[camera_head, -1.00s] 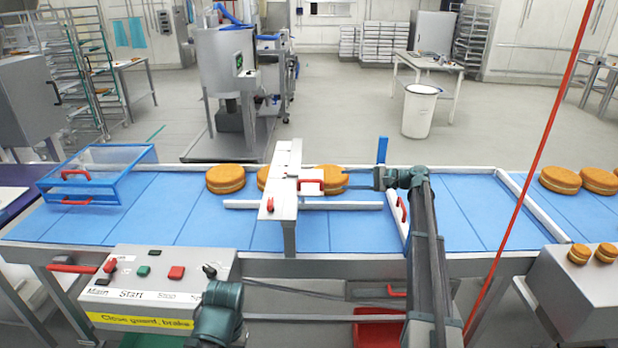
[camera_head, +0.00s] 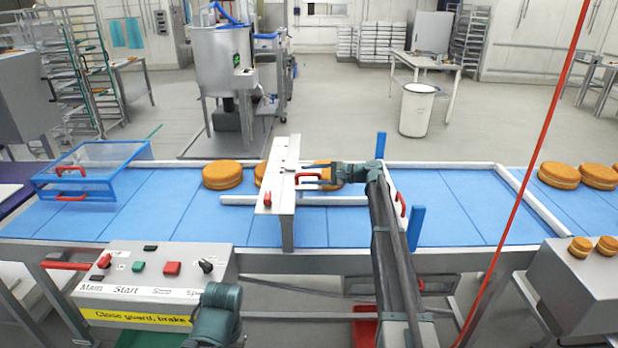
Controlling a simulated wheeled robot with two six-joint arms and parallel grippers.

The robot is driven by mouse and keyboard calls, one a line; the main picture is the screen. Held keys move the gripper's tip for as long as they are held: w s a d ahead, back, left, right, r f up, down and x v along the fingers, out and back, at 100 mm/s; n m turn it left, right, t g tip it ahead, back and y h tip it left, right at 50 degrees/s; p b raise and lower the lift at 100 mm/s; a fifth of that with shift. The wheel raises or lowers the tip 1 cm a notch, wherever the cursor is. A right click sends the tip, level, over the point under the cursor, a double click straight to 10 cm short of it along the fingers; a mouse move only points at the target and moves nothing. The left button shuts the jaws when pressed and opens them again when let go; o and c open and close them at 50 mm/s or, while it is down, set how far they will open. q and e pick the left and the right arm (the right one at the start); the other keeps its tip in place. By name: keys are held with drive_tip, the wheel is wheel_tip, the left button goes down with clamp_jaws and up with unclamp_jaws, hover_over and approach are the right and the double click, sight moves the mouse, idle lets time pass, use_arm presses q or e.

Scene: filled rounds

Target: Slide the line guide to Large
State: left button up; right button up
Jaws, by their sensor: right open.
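A white bridge plate (camera_head: 281,192) spans the blue belt, with a small red handle (camera_head: 267,198) near its front end. A second red handle (camera_head: 308,175) is on its right side. A long white guide rail (camera_head: 240,200) lies along the belt and passes by the bridge. My right gripper (camera_head: 306,176) reaches in from the right over the belt, open, with its fingertips at the second red handle. I cannot tell whether they touch it. No size label such as Large can be read. My left gripper is out of view.
Round filled cakes (camera_head: 222,174) sit on the belt, one partly behind my right gripper. A slanted white rail with a red handle (camera_head: 400,204) and blue posts (camera_head: 416,228) stand right of the bridge. A control box (camera_head: 150,285) is in front; a clear blue-framed guard (camera_head: 92,170) is left.

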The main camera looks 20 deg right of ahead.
drive_tip(key=shift+a, duration=0.1)
drive_tip(key=shift+c, duration=0.2)
clamp_jaws()
drive_tip(key=shift+w, duration=0.1)
idle(1.2)
